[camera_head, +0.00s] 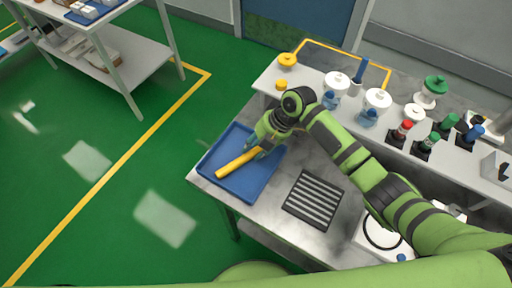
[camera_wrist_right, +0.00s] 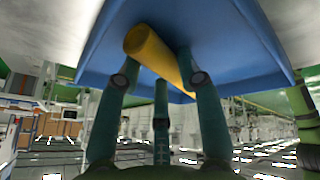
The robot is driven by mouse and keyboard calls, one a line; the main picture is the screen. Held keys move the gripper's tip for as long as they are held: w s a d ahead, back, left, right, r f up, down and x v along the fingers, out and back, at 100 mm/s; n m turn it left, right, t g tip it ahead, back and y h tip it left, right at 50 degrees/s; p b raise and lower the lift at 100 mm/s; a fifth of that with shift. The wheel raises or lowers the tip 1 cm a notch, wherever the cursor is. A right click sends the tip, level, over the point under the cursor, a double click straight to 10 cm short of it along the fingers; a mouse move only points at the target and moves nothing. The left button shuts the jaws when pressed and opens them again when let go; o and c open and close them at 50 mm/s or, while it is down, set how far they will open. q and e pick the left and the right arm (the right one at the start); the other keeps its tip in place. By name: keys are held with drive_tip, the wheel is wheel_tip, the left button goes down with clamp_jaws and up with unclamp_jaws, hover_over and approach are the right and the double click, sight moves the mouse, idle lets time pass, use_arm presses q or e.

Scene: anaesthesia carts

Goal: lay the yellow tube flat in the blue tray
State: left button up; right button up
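The yellow tube (camera_head: 234,164) lies slantwise over the floor of the blue tray (camera_head: 246,190), its lower-left end near the tray's left side. It looks flat on the tray. My right gripper (camera_head: 258,151) is at the tube's upper-right end, low over the tray. In the right wrist view the gripper's fingers (camera_wrist_right: 160,82) are spread wider than the yellow tube (camera_wrist_right: 155,52), with a gap on the left; one fingertip overlaps the tube at the right. The blue tray (camera_wrist_right: 235,45) fills the top of that view. My left gripper is out of view.
A dark striped mat (camera_head: 314,200) lies right of the tray on the grey tabletop. A raised shelf behind holds white-lidded jars (camera_head: 334,86) and several capped bottles (camera_head: 425,146). A white cart (camera_head: 136,64) stands at the upper left, with open green floor between.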

drive_tip(key=shift+o, duration=0.4)
drive_tip(key=shift+s+d+f, duration=0.1)
drive_tip(key=shift+s+f, duration=0.2)
drive_tip(key=shift+f, duration=0.45)
drive_tip(key=shift+r, duration=0.1)
drive_tip(key=shift+r+p, duration=0.3)
drive_tip(key=shift+p, duration=0.1)
drive_tip(key=b+v, duration=0.2)
drive_tip(key=v, duration=1)
drive_tip(key=shift+w+r, duration=0.4)
drive_tip(key=shift+r, duration=0.1)
drive_tip(key=shift+r, duration=0.1)
